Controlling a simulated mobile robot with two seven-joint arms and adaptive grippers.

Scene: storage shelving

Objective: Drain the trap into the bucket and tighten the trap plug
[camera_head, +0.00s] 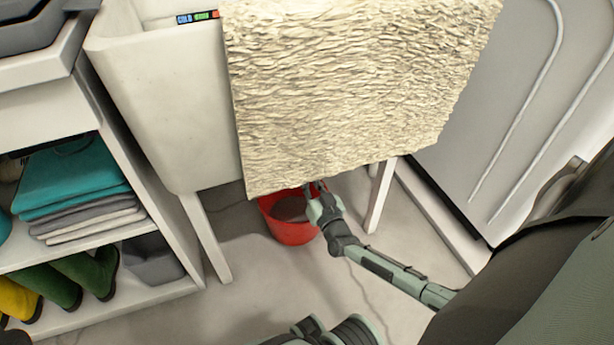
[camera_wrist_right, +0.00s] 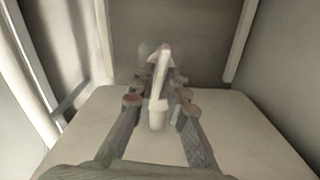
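The red bucket (camera_head: 292,231) stands on the floor under the sink, with a grey-brown surface inside; I cannot tell whether that is liquid. My right gripper (camera_head: 316,189) reaches under the sink, over the bucket's right side. In the right wrist view, a pale upright pipe piece, apparently the trap (camera_wrist_right: 157,115), lies between the spread fingers of my right gripper (camera_wrist_right: 160,101). The fingers look apart, with gaps beside the piece. The trap plug cannot be told apart. In the head view the sink hides the trap.
A shelf with folded towels (camera_head: 72,175) and boots (camera_head: 90,272) stands left. A grey panel (camera_head: 500,90) stands right. Floor (camera_head: 215,300) in front is clear.

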